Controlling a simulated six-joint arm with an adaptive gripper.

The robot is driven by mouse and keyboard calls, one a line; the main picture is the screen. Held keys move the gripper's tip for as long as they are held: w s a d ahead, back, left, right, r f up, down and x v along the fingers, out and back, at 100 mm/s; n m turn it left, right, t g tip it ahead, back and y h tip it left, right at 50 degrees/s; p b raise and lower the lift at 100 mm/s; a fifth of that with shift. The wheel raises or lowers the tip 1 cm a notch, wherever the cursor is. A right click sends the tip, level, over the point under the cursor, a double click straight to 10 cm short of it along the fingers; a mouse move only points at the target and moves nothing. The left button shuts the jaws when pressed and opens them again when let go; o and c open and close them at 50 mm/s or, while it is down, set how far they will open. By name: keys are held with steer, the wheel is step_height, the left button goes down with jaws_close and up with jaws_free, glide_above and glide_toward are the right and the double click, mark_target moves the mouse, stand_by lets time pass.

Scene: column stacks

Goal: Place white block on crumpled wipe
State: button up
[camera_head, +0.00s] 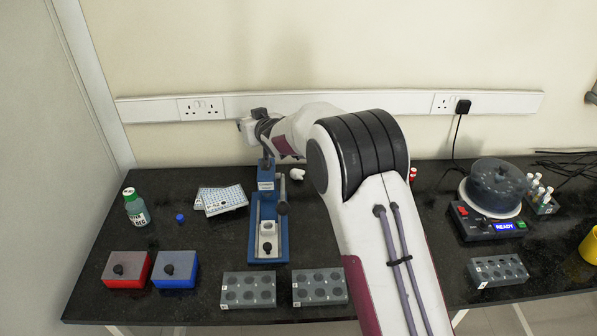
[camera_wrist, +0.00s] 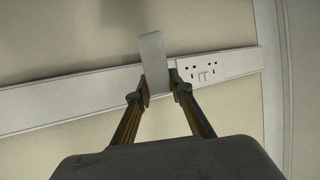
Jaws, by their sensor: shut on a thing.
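In the wrist view my gripper (camera_wrist: 160,92) is shut on a pale white block (camera_wrist: 153,58). The block sticks out past the fingertips, slightly tilted, with the wall behind it. In the head view my arm reaches toward the back wall, and its end is above the back of the bench; the fingers are hard to make out there. A small white crumpled wipe (camera_head: 297,174) lies on the black bench, just left of my arm and right of the blue device. The block is held well apart from it.
A blue press-like device (camera_head: 254,232) stands left of my arm. White well plates (camera_head: 222,199), a green-labelled bottle (camera_head: 136,207), red (camera_head: 126,270) and blue (camera_head: 176,270) boxes are farther left. Grey racks (camera_head: 248,290) line the front; a centrifuge (camera_head: 492,200) is at right.

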glide_above(299, 171)
step_height(299, 171, down, 3)
steer(key=shift+r, duration=0.1)
steer(key=shift+a, duration=0.1)
step_height(299, 171, down, 6)
stand_by(0.7)
steer(key=shift+f, duration=0.2)
steer(key=shift+f, duration=1.85)
steer(key=shift+f, duration=0.15)
steer(key=o, duration=0.9)
steer(key=shift+s+r, duration=0.1)
steer(key=shift+r, duration=0.1)
